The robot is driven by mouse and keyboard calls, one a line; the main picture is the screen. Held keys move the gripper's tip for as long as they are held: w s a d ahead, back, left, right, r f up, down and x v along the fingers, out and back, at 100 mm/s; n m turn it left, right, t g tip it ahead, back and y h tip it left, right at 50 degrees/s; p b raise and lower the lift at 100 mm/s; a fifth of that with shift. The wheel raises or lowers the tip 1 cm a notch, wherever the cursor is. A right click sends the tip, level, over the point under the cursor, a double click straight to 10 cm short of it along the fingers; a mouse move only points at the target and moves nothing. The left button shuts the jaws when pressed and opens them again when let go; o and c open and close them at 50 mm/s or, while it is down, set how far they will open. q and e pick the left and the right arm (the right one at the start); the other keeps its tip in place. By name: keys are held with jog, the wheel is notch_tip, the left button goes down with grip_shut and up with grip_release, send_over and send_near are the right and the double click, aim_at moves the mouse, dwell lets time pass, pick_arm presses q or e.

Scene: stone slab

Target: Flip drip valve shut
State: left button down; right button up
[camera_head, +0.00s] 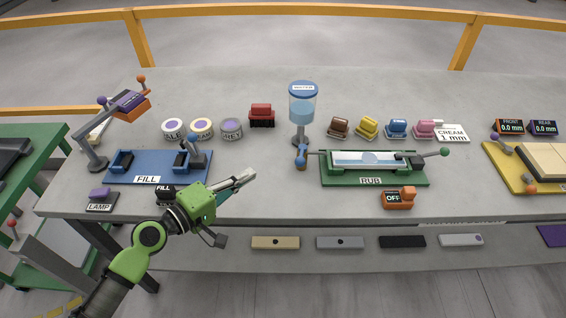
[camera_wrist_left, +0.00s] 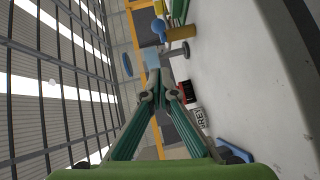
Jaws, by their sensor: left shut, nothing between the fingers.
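The water dispenser (camera_head: 301,110), a clear bottle with a blue cap and WATER label, stands at the back of the slab. Whether water drips is too small to tell. My right gripper is not in view.
The green RUB station (camera_head: 375,181) stands just right of the valve. The blue FILL station (camera_head: 130,167) is to the left. Several round tins, including one (camera_head: 231,128), and a red block (camera_head: 262,113) stand behind. The slab between my gripper and the valve is clear.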

aim_at(298, 164)
pick_arm(q)
jog(key=w+d+f+p, duration=0.1)
jog(key=w+d+p, duration=0.2)
jog(key=d, duration=0.6)
jog(key=w, duration=0.2)
jog(key=shift+w+d+f, duration=0.15)
jog(key=shift+w+f, duration=0.25)
jog(key=shift+s+d+r+n+t+y+p, duration=0.15)
jog(key=shift+d+n+t+y+p, duration=0.15)
jog(key=shift+d+p, duration=0.25)
jog(key=shift+s+d+f+n+t+y+p, duration=0.1)
jog(key=shift+s+d+n+t+y+p, duration=0.2)
jog(key=shift+p, duration=0.35)
jog(key=shift+d, duration=0.35)
